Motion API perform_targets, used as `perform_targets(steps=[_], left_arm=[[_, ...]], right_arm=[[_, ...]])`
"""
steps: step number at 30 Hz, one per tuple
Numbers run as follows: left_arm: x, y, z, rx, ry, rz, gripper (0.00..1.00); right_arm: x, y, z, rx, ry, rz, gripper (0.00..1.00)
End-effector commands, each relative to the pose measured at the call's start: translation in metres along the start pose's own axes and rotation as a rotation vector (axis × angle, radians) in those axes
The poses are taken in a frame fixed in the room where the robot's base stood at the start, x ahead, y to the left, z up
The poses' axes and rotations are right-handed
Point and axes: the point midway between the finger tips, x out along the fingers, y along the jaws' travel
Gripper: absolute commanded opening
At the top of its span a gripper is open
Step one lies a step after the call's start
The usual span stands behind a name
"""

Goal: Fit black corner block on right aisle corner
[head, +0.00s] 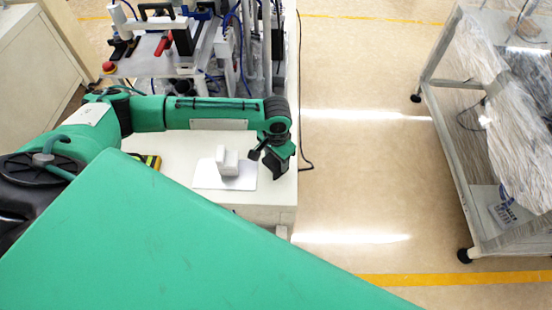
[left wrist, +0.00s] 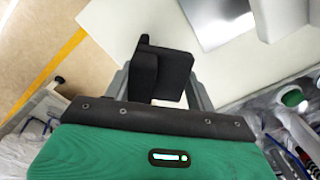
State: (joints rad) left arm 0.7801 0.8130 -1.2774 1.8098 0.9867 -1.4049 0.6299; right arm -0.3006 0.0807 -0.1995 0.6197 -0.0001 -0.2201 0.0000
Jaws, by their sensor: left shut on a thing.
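The black corner block (left wrist: 165,72) is held between the grey fingers of my left gripper (left wrist: 157,80) in the left wrist view. In the head view the left gripper (head: 277,155) hangs at the right edge of the white table (head: 270,207), and the dark block (head: 276,168) shows below it. The block appears above the tabletop close to the aisle-side edge; I cannot tell whether it touches. The table's near right corner (head: 291,215) is visible and bare, a little below the block in the picture. My right gripper is not in view.
A white block (head: 228,163) stands on a pale plate (head: 208,178) left of the gripper. A yellow-black item (head: 151,161) lies farther left. Machinery (head: 190,45) stands behind. The aisle floor is open, with a wrapped rack (head: 475,190) at right.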

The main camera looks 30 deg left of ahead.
Motion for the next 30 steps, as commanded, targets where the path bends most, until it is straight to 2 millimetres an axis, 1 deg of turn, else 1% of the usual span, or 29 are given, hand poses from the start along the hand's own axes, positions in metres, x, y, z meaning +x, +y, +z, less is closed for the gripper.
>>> perform_targets(steps=[1, 3, 14, 15, 17, 18, 26, 29, 30], left_arm=[[0.007, 0.0, 0.0, 0.0, -0.001, 0.0, 0.34], [0.013, 0.001, 0.0, 0.001, 0.0, 0.0, 0.34], [0.017, 0.0, 0.0, 0.0, 0.001, 0.0, 0.34], [0.017, 0.0, 0.0, 0.0, 0.001, 0.0, 0.64], [0.017, 0.0, 0.0, 0.0, 0.001, 0.0, 0.75], [0.017, 0.0, 0.0, 0.0, 0.001, 0.0, 0.78], [0.016, 0.0, 0.0, 0.0, 0.002, 0.0, 0.78], [0.011, 0.0, 0.0, 0.001, 0.002, 0.0, 0.78], [0.007, 0.0, -0.001, 0.0, 0.003, 0.0, 0.78]], right_arm=[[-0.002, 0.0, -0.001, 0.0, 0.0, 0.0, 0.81], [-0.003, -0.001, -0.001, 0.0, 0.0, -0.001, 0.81], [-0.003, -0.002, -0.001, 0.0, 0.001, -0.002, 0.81], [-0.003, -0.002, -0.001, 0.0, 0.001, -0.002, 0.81], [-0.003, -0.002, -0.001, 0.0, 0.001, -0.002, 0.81], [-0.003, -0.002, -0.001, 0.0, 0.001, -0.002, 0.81], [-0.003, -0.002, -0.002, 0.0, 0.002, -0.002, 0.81], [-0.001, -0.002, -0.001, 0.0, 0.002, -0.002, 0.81], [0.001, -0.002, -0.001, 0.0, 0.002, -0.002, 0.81]])
